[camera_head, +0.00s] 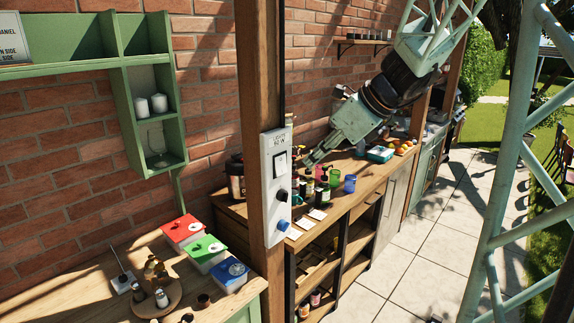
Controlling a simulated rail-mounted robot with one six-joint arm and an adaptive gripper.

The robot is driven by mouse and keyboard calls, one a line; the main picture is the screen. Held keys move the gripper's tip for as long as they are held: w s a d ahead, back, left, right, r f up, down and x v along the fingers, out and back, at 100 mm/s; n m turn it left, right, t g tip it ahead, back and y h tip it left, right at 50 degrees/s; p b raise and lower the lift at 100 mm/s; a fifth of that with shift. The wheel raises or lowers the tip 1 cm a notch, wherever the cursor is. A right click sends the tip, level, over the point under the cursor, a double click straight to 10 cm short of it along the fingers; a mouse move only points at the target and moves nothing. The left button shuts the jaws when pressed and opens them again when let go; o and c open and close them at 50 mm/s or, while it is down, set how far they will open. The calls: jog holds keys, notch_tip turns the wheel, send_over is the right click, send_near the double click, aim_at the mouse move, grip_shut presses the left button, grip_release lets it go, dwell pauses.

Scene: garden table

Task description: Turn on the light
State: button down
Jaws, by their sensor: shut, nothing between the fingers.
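A pale switch panel (272,213) is fixed upright on the wooden post (258,90) in the middle of the view. Its top carries a small label (279,140) that seems to read "LIGHT". Below the label is a rocker switch (281,164), then a black knob (283,195) and a blue knob (283,225). I cannot tell the switch's position. My gripper (311,161) is shut and empty. It appears just right of the panel, pointing down and left, apart from the switch in the picture. Its exact depth relative to the panel is unclear.
Behind the post, a wooden counter (371,178) holds bottles, cups and a teal box (380,154). Red (183,231), green (205,249) and blue (229,273) boxes stand on the near table. A green shelf (128,110) hangs on the brick wall.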

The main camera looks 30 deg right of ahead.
jog(key=d, duration=0.1)
jog(key=m, duration=0.1)
jog(key=w+d+m, duration=0.1)
jog(key=shift+d+r, duration=0.3)
jog(key=shift+r, duration=0.05)
send_near(283, 173)
notch_tip(283, 173, down, 4)
jog(key=w+a, duration=0.1)
jog(key=w, duration=0.1)
jog(key=shift+w+a+f, duration=0.25)
jog(key=shift+w+f, duration=0.1)
jog(key=shift+w, duration=0.35)
dwell(0.4)
